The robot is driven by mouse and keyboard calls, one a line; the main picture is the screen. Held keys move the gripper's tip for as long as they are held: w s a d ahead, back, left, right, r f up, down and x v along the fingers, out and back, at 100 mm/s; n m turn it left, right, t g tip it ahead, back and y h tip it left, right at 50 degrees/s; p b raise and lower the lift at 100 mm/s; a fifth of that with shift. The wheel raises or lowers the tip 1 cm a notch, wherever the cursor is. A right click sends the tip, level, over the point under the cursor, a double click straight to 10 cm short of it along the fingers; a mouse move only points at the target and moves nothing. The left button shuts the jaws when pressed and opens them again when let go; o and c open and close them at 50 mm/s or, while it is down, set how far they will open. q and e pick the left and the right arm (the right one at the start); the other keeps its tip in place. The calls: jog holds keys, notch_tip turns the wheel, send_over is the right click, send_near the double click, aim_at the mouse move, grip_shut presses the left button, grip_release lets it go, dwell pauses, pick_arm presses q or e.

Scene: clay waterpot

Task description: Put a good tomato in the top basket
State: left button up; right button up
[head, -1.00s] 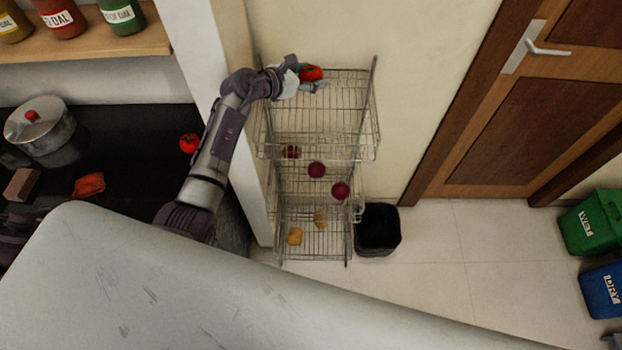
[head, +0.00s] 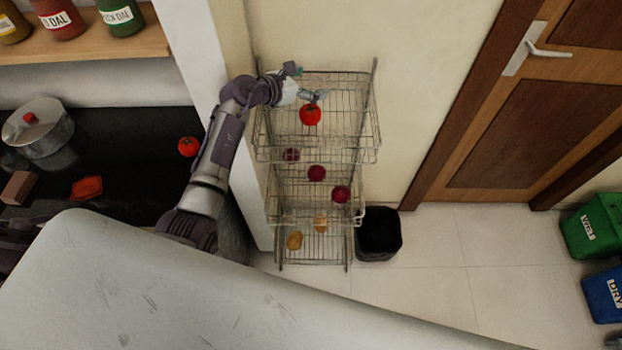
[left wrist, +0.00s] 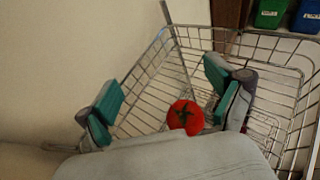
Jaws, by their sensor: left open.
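A round red tomato (head: 311,115) is in the top basket (head: 345,82) of the wire rack, below my left gripper. My left gripper (head: 307,82) is open and empty over the back left of that basket, apart from the tomato. In the left wrist view, the tomato (left wrist: 185,117) with its dark green stem shows between the spread teal-padded fingers (left wrist: 168,100), lower down against the basket mesh. Another red tomato (head: 189,146) lies on the black counter, near a flattened, wrinkled red one (head: 87,187). My right gripper is not clearly in view.
The middle basket holds dark red onions (head: 317,173); the bottom one holds potatoes (head: 295,240). A black bin (head: 378,233) stands right of the rack. A wall post (head: 236,150) is at its left. A pot (head: 40,127) sits on the counter. Green (head: 590,227) and blue bins (head: 603,294) stand far right.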

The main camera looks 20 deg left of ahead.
pick_arm(q)
jog(key=v, duration=1.1)
jog(key=shift+s+a+r, duration=0.15)
jog(key=shift+s, duration=0.15)
